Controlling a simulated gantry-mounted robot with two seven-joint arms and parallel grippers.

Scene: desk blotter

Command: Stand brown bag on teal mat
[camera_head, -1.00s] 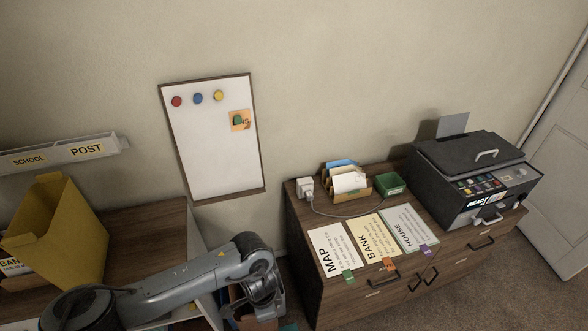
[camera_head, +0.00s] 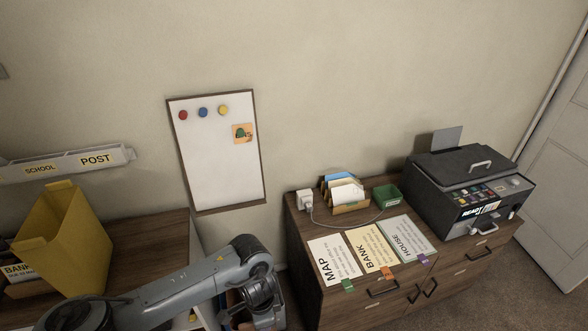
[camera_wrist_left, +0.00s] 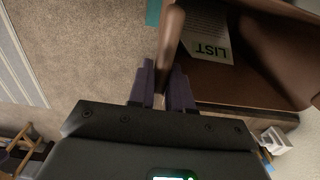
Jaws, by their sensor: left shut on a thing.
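My left gripper (camera_head: 262,312) hangs at the bottom of the head view, beside the gap between the two desks. In the left wrist view its two purple-grey fingers (camera_wrist_left: 162,92) are shut on a brown strap-like part of the brown bag (camera_wrist_left: 171,42). Most of the bag's body cannot be clearly made out; in the head view it is largely hidden behind my arm. A small piece of the teal mat (camera_wrist_left: 153,12) shows on the carpet at the top of the left wrist view, apart from the fingers. My right gripper is not in view.
A wooden cabinet with MAP, BANK and HOUSE sheets (camera_head: 335,260) and a printer (camera_head: 468,190) stands to the right. A yellow folder box (camera_head: 65,240) is on the left desk. Carpet (camera_wrist_left: 90,50) is open left of the fingers.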

